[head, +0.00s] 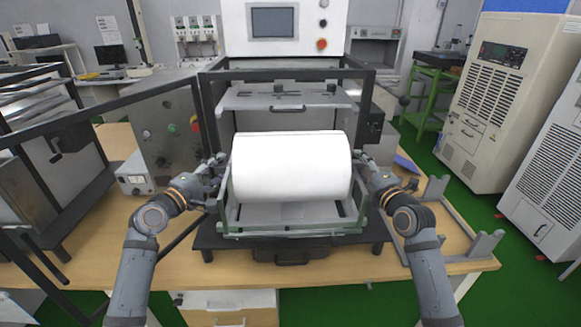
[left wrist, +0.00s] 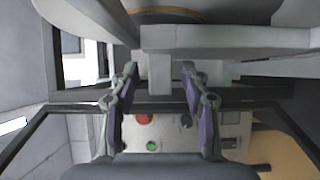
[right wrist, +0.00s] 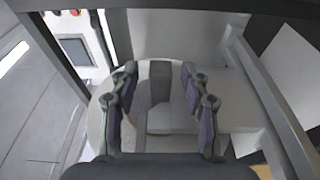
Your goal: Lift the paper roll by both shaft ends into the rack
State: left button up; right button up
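The white paper roll (head: 292,165) lies level, left to right, over a grey-green rack frame (head: 290,230) on a black base inside the machine. Whether it rests on the frame's sides is hard to tell. My left gripper (head: 217,165) is at the roll's left end; my right gripper (head: 364,160) is at its right end. In the left wrist view my left gripper (left wrist: 160,82) has its fingers apart, with a grey stub (left wrist: 160,72) between them. In the right wrist view my right gripper (right wrist: 160,82) is likewise spread around a grey stub (right wrist: 160,85), with gaps either side.
The machine's dark frame (head: 290,75) surrounds the roll, with a grey plate (head: 285,98) behind and above it. A grey stand (head: 483,245) lies on the wooden table at right. A control box (head: 165,130) stands left. Table space is free at the front right.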

pick_arm(q)
grip_shut()
pick_arm(e)
grip_shut()
pick_arm(q)
jog(key=shift+f, duration=0.1)
pick_arm(e)
jog(key=shift+f, duration=0.1)
